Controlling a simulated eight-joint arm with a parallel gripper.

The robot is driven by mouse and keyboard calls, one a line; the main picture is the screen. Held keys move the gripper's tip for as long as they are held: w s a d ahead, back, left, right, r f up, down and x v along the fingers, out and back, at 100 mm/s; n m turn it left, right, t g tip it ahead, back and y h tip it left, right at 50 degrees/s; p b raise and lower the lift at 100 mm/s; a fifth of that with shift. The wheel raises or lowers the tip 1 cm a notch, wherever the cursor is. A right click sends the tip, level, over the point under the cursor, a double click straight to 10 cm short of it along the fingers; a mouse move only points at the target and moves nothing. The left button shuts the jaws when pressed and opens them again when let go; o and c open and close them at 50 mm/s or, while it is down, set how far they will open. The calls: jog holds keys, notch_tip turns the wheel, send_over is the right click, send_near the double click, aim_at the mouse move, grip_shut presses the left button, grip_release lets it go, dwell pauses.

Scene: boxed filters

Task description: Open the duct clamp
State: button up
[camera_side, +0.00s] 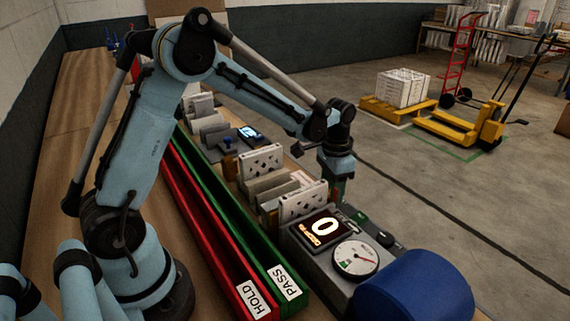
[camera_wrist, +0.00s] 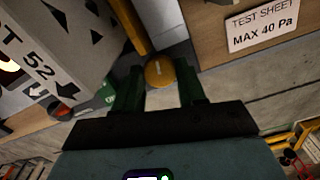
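A yellow lever (camera_wrist: 128,25) with a round yellow knob (camera_wrist: 160,72) at its end shows in the wrist view; I take it for the clamp's handle. My gripper (camera_wrist: 160,76) is open, its two dark green fingers on either side of the knob. A slim gap seems to show beside the knob, so I cannot tell whether either finger touches it. In the side view my gripper (camera_side: 338,192) points down behind the perforated filter at the test rig (camera_side: 325,270). The clamp is hidden there.
The rig carries a display (camera_side: 322,228) reading 0, a round gauge (camera_side: 355,258) and a blue drum (camera_side: 415,290). A white filter (camera_wrist: 70,45) stands close at left in the wrist view. Red HOLD (camera_side: 215,245) and green PASS (camera_side: 235,215) channels run alongside. A test sheet (camera_wrist: 262,22) lies right.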

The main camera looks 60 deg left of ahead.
jog(key=c, duration=0.3)
jog(key=shift+n, duration=1.5)
jog(key=o, duration=1.1)
jog(key=shift+c, duration=0.2)
jog(key=shift+r, duration=0.1)
notch_tip(320, 180, up, 12)
